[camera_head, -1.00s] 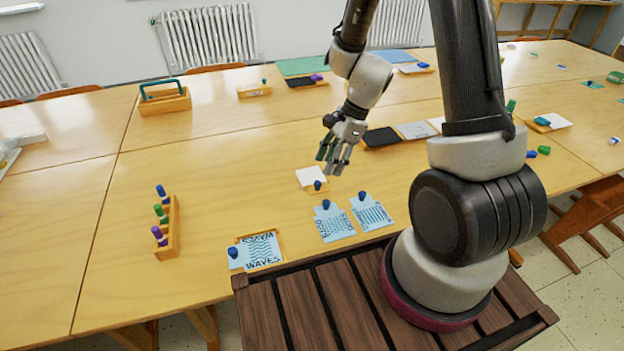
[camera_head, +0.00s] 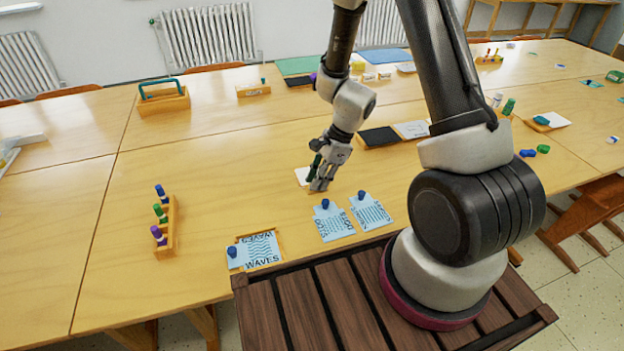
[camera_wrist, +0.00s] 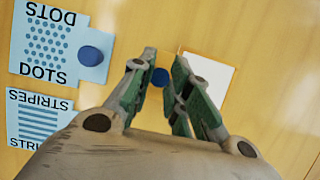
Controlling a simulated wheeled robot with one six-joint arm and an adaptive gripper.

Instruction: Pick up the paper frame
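The paper frame, with a white sheet (camera_head: 302,176), lies on the table beyond the blue cards, partly hidden by my gripper (camera_head: 321,186). In the wrist view, the white sheet (camera_wrist: 208,78) shows just right of my gripper (camera_wrist: 165,62). A blue knob (camera_wrist: 160,77) lies between the two green-padded fingers. The fingers are apart, with a gap around the knob, so my gripper is open. I cannot tell how far above the knob the fingertips are. The wooden edge of the frame is hard to make out.
The DOTS card (camera_head: 333,224) and STRIPES card (camera_head: 371,215), each with a blue knob, lie close in front. The WAVES card (camera_head: 262,250) sits in a wooden tray at left. A marker rack (camera_head: 172,228) stands farther left.

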